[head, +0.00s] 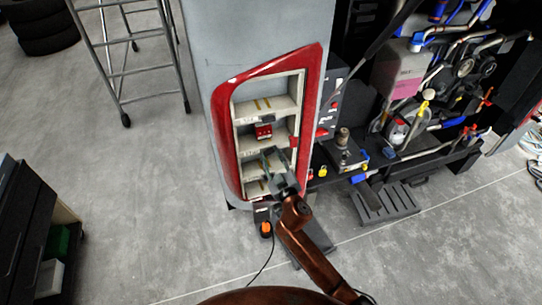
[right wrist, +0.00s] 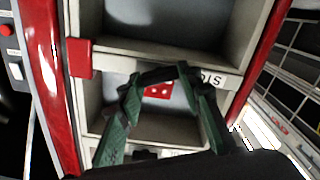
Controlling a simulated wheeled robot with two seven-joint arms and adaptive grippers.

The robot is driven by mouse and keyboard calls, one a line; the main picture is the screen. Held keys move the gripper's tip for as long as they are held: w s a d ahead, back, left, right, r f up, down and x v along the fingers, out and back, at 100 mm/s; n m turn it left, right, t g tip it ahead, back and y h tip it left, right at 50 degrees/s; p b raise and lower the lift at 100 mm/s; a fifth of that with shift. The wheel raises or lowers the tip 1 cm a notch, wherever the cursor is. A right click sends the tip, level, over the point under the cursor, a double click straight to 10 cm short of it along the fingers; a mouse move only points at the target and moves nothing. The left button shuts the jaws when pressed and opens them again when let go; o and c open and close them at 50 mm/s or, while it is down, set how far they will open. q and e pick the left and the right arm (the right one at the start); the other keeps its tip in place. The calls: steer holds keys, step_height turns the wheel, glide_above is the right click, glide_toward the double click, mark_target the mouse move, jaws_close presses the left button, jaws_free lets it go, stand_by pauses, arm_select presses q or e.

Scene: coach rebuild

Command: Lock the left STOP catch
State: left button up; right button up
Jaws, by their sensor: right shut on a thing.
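The STOP lettering (right wrist: 210,78) is on a pale shelf edge in the right wrist view, partly covered by my right finger. My right gripper (right wrist: 160,72) has its green fingers drawn together at that edge, shut on a small dark part beside the lettering. This seems to be the STOP catch, but the fingertips hide most of it. Behind the fingers is a red piece with white spots (right wrist: 158,91). In the head view my right gripper (head: 272,160) reaches into the red-framed panel, below a red block (head: 264,131). My left gripper is not in view.
A red frame (head: 222,120) surrounds the recessed compartments. A red tab (right wrist: 80,58) sticks out at the left in the right wrist view. Engine parts and hoses (head: 410,120) crowd the right.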

steer(key=n+p, duration=0.1)
steer(key=n, duration=0.5)
steer(key=shift+n, duration=0.3)
steer(key=n+p, duration=0.1)
steer(key=n, duration=0.5)
steer(key=shift+f+n, duration=0.1)
steer(key=shift+n, duration=0.2)
steer(key=o, duration=1.2)
steer(key=shift+c, duration=0.2)
steer(key=shift+s, duration=0.2)
steer(key=v, duration=1.1)
steer(key=shift+s, duration=0.35)
steer(key=shift+d, duration=0.1)
